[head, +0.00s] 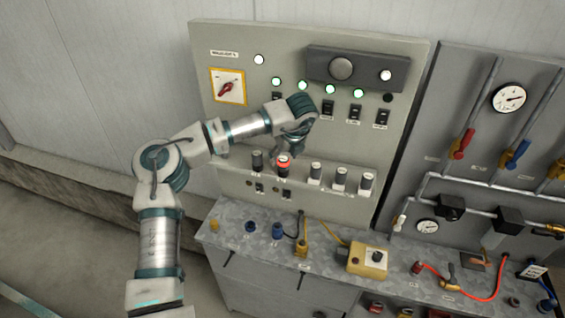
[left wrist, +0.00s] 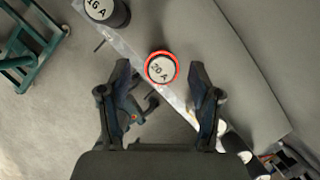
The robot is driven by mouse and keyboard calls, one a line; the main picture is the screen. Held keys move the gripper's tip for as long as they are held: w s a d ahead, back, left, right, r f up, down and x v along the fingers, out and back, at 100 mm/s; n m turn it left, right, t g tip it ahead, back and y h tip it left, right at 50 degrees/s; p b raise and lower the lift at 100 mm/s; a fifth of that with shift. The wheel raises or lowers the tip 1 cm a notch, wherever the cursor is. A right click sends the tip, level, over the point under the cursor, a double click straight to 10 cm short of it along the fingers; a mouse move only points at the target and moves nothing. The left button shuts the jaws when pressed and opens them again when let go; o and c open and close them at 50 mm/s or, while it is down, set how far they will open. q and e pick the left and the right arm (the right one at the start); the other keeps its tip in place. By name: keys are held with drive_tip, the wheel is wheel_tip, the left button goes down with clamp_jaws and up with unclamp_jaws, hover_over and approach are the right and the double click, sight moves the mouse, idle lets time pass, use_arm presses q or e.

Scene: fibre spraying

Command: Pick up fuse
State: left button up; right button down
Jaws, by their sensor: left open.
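The red-ringed fuse (head: 283,163) stands in the row of fuses on the panel's ledge. In the left wrist view this fuse (left wrist: 161,68) is marked 20 A and lies between and just beyond the fingertips. My left gripper (head: 291,143) is above the red-ringed fuse in the head view, partly hidden by its own wrist. In the left wrist view its two fingers (left wrist: 162,80) are spread and hold nothing. My right gripper is in neither view.
White-topped fuses (head: 315,174) stand to the right on the same ledge (head: 300,188). The upright panel (head: 230,125) with switches and green lights is behind my arm. Below are a metal bench (head: 325,262) with connectors and a yellow box (head: 367,262). Pipes and valves (head: 463,143) are at right.

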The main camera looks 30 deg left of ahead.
use_arm(q)
drive_tip(key=shift+p+x, duration=0.3)
drive_tip(key=shift+x, duration=1.1)
drive_tip(key=shift+d, duration=0.1)
clamp_jaws()
drive_tip(key=shift+r, duration=0.1)
